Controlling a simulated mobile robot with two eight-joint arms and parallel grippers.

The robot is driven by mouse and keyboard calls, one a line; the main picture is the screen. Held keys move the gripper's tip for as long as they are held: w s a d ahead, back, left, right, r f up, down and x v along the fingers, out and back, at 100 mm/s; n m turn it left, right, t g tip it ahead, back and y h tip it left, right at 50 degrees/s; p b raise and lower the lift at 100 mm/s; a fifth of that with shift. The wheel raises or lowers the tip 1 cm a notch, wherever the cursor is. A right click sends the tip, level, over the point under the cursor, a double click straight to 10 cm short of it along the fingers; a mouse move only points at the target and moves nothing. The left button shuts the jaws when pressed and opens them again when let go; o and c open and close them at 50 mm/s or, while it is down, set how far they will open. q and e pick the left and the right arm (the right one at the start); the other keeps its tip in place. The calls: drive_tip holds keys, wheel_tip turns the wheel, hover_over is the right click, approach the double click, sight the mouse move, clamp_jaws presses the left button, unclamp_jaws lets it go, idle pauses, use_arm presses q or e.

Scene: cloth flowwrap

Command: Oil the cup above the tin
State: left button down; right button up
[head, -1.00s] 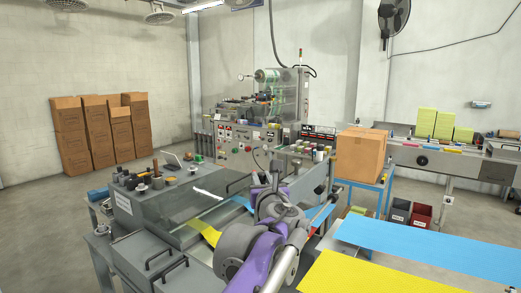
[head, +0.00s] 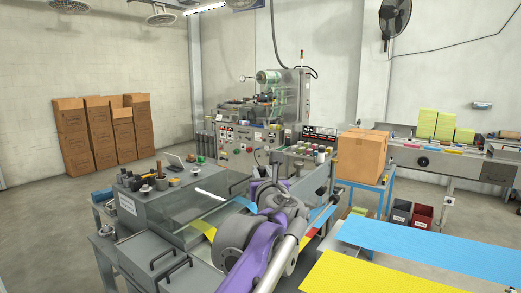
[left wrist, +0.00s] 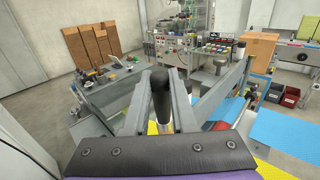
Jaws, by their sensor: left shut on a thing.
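My left gripper (head: 262,182) is in the middle of the head view, low over the grey machine bench, largely hidden by its own wrist. In the left wrist view its two grey fingers (left wrist: 162,92) are shut on a slim upright thing with a rounded black end (left wrist: 160,80) and a paler body below. I cannot tell for sure that this is an oiler. Several small cups or tins with coloured tops (head: 300,152) stand on the console behind the gripper. Which cup and tin the task means I cannot tell. My right gripper is not in view.
A grey bench with a clear cover (head: 175,205) is at left, with small tools on its far end. A cardboard box (head: 361,157) stands on a blue table at right. Blue (head: 430,240) and yellow (head: 365,275) sheets lie at front right. Open floor lies at left.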

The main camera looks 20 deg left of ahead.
use_arm(q)
drive_tip(key=shift+w+r, duration=0.25)
drive_tip(key=shift+r, duration=0.4)
drive_tip(key=shift+w+d+r+p, duration=0.1)
drive_tip(key=shift+r+p, duration=0.2)
drive_tip(key=shift+r, duration=0.45)
drive_tip(key=shift+s+r, duration=0.25)
drive_tip(key=shift+r, duration=1.05)
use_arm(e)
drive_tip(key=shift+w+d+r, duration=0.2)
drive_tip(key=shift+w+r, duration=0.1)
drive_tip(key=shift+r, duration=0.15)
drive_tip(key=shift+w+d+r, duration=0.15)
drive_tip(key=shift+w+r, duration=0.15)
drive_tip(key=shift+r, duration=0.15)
use_arm(q)
drive_tip(key=shift+f, duration=0.15)
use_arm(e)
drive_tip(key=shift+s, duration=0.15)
